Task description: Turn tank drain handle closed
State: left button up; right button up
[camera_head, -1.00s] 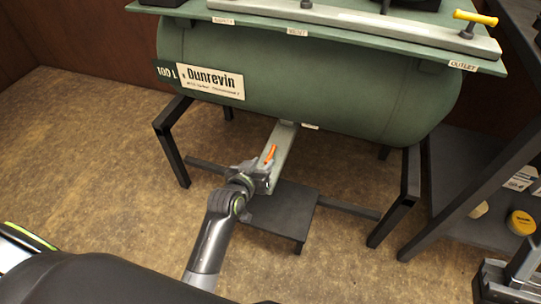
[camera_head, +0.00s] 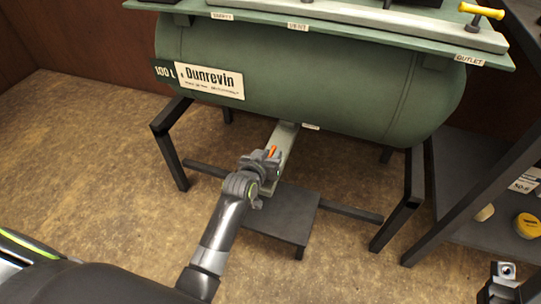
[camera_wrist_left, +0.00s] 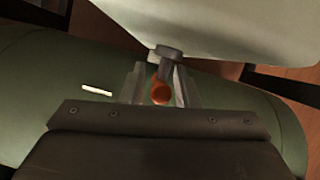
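The tank (camera_head: 320,90) is a green cylinder lying on a dark frame. A pale grey drain bracket (camera_head: 283,140) hangs below its middle and carries a small orange drain handle (camera_head: 272,152). My left gripper (camera_head: 268,163) is at the handle. In the left wrist view, the orange handle (camera_wrist_left: 160,92) sits between the two fingers of the left gripper (camera_wrist_left: 160,85). The fingers stand apart, with narrow gaps seeming to show on either side of the handle. The right gripper (camera_head: 505,272) shows only in part at the lower right corner, away from the tank.
A dark low step (camera_head: 285,215) sits under the drain. The black stand legs (camera_head: 398,215) flank it. At the right, a dark shelf (camera_head: 470,225) holds a yellow-lidded container (camera_head: 527,226). A yellow outlet handle (camera_head: 481,10) is on top of the tank. Floor at left is clear.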

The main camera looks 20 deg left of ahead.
pick_arm(q)
grip_shut()
